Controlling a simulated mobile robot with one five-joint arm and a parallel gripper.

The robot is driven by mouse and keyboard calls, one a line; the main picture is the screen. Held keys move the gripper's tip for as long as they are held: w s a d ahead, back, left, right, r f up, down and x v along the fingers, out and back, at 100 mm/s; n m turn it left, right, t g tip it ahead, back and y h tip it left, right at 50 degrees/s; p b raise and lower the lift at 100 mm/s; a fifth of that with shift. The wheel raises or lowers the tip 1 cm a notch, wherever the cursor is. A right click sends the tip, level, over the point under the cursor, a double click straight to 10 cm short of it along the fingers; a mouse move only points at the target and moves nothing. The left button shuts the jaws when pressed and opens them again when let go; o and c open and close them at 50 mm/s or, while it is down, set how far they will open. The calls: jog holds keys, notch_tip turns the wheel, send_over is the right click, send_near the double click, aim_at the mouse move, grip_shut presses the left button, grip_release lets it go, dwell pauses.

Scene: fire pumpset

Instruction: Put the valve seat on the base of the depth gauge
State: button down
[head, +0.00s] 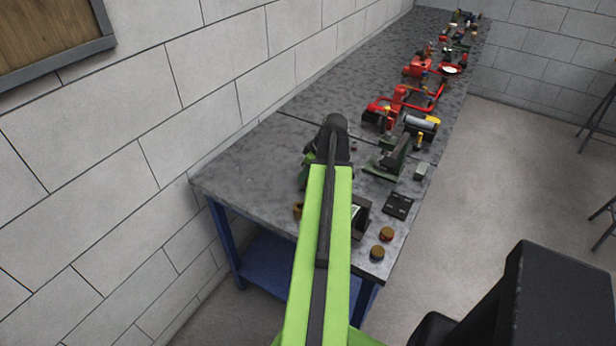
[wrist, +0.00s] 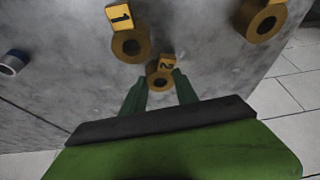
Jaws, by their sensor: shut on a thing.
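My gripper (wrist: 162,80) has two green fingers, seen in the wrist view. They are shut on a brass ring with a yellow tag marked 2 (wrist: 161,80), which I take for the valve seat. The ring is at the fingertips, over or on the grey bench top; I cannot tell whether it touches the surface. A similar brass ring tagged 1 (wrist: 131,47) lies just beyond, to the upper left. In the head view my arm hides the gripper and what it holds. I cannot pick out the depth gauge or its base for certain.
Another tagged brass ring (wrist: 261,23) lies near the bench edge. In the head view, the grey bench (head: 250,165) carries a black plate (head: 398,206), a green device (head: 392,155) and red pipework (head: 400,98). The bench's left side is clear.

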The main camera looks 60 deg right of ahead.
jog(key=shift+f, duration=0.1)
jog(key=c, duration=0.9)
grip_release()
jog(key=shift+c, duration=0.2)
jog(key=shift+r+p, duration=0.4)
jog(key=shift+r, duration=0.15)
jog(key=p+v, duration=1)
jog(key=v, duration=0.1)
jog(key=shift+s, duration=0.15)
jog(key=shift+r, duration=0.1)
